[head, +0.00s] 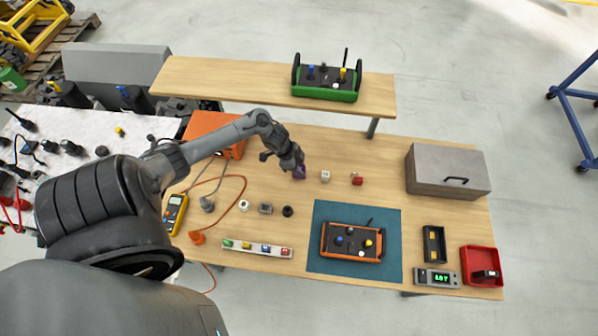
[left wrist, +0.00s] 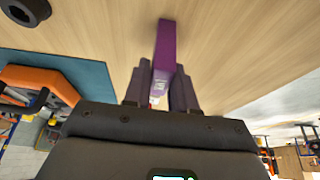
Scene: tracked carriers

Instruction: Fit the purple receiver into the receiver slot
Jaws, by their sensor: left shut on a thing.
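The purple receiver (head: 300,173) is a small block near the middle of the table in the head view. In the left wrist view the purple receiver (left wrist: 164,45) is a long narrow block sticking out past the fingers. My left gripper (head: 297,163) is shut on it, with one finger on each side (left wrist: 160,82). Whether the receiver touches the table is unclear. An orange controller (head: 352,256) with joysticks lies on a teal mat (head: 328,212), to the right of and nearer than the gripper. I cannot make out the receiver slot. My right gripper is not in view.
A green controller (head: 325,92) sits on the raised shelf (head: 220,78) behind. A grey box (head: 440,172), black tray (head: 428,252) and red bin (head: 480,254) are at right.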

